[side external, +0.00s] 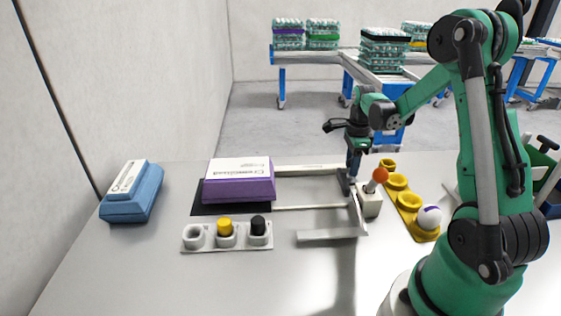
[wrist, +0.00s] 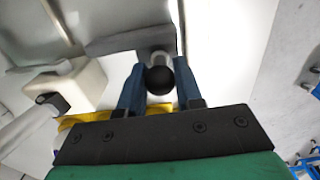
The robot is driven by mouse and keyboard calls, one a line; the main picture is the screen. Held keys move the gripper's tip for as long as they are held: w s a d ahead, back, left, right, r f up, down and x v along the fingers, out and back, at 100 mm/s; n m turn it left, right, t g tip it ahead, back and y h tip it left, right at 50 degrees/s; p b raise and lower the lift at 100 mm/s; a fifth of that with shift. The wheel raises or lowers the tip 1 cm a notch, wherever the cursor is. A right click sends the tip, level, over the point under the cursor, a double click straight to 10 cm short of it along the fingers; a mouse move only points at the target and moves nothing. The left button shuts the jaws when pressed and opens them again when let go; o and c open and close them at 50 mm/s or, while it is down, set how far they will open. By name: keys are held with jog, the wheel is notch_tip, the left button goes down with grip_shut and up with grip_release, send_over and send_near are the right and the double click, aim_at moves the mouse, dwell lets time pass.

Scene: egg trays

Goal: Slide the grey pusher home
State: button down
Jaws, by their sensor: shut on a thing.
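The grey pusher shows in the wrist view as a grey bar (wrist: 112,43) with a short stem and a black knob (wrist: 159,79). My gripper (wrist: 159,92) has its blue fingers shut on this knob, one on each side. In the side view my gripper (side external: 352,180) is at the right end of two pale rails (side external: 308,207), and the pusher is mostly hidden behind it. A purple carton (side external: 238,191) with a white top lies on a black pad (side external: 202,210) at the left end of the rails, apart from the pusher.
A yellow tray (side external: 408,203) holds a white ball (side external: 430,217). A grey cup holder (side external: 211,241) is in front of the carton. A blue carton (side external: 131,195) lies far left.

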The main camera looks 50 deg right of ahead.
jog(key=c, duration=0.6)
grip_release()
jog(key=shift+d, duration=0.1)
jog(key=shift+s, duration=0.1)
jog(key=shift+r, duration=3)
